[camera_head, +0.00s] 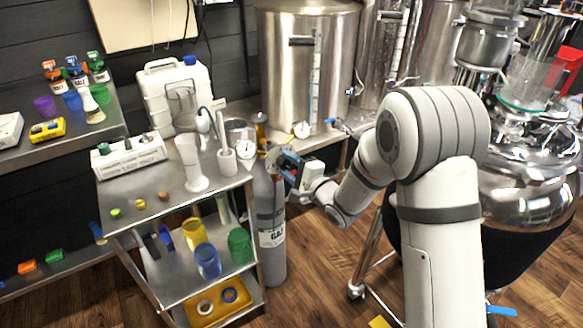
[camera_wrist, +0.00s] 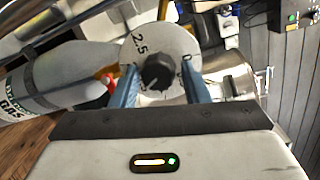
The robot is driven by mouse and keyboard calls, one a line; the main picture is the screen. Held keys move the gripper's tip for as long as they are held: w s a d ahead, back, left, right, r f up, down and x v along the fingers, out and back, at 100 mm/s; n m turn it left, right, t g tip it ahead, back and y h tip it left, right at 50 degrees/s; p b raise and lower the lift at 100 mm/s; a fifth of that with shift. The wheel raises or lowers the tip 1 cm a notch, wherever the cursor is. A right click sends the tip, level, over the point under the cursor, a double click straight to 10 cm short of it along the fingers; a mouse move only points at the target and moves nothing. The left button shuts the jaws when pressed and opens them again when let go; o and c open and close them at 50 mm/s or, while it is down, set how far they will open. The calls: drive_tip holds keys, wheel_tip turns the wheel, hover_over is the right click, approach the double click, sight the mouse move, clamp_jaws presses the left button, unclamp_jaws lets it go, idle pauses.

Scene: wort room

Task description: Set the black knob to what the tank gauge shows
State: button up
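The black knob (camera_wrist: 157,72) sits on a pale round dial (camera_wrist: 181,45) in the wrist view. The dial carries black marks, with "2.5" at upper left and what looks like "0" at right. My gripper (camera_wrist: 159,68) is open, its two blue fingers on either side of the knob with gaps. In the head view my gripper (camera_head: 284,161) is beside the top of the grey gas bottle (camera_head: 270,205), and the knob is hard to make out. The steel tank (camera_head: 275,65) bears a small round white gauge (camera_head: 302,130) low on its front; its reading is too small to tell.
Another shelf (camera_head: 85,128) is at far left. A large shiny vessel (camera_head: 530,180) stands at right. Wooden floor shows between.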

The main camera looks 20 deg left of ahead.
drive_tip(key=shift+o, duration=1.3)
drive_tip(key=shift+d, duration=0.1)
drive_tip(key=shift+f, duration=0.1)
drive_tip(key=shift+d, duration=0.15)
drive_tip(key=v, duration=0.7)
drive_tip(key=shift+s+d, duration=0.2)
drive_tip(key=shift+s, duration=0.05)
